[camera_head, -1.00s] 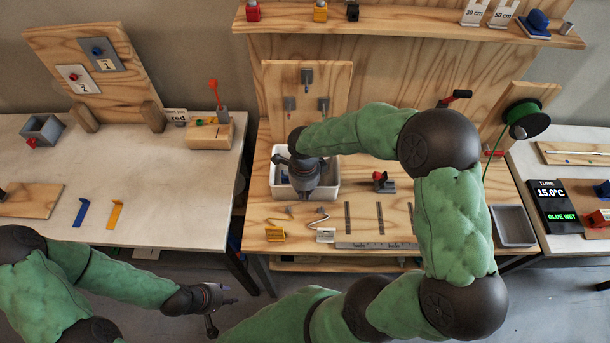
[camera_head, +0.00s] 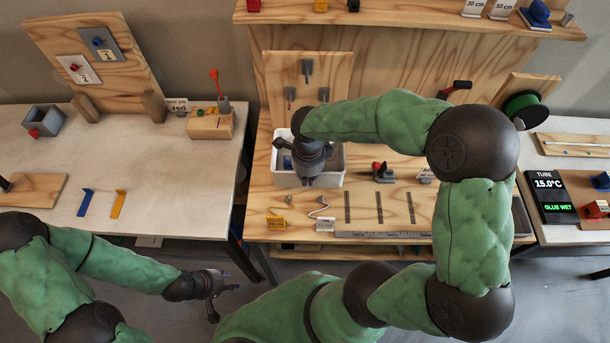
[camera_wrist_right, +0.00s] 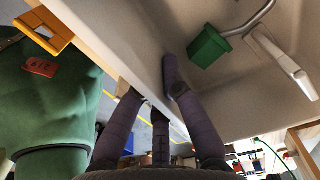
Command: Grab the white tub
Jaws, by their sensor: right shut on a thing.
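The white tub (camera_head: 334,171) is at the left part of the middle wooden bench in the head view. My right gripper (camera_head: 309,178) comes down over it from above and is shut on its near wall. In the right wrist view the dark fingers of my right gripper (camera_wrist_right: 160,105) lie on both sides of the pale tub wall (camera_wrist_right: 140,55). A green block (camera_wrist_right: 209,46) shows beside the pale inner surface there. Whether the tub touches the bench is hard to tell. My left gripper (camera_head: 226,298) is open and empty, low at the front, left of the bench.
A small red-and-grey device (camera_head: 383,173) stands just right of the tub. A yellow holder (camera_head: 277,222) and a white hook card (camera_head: 324,222) lie near the bench's front edge. A wooden board with hung tools (camera_head: 307,75) stands behind. The left table (camera_head: 170,175) has free room.

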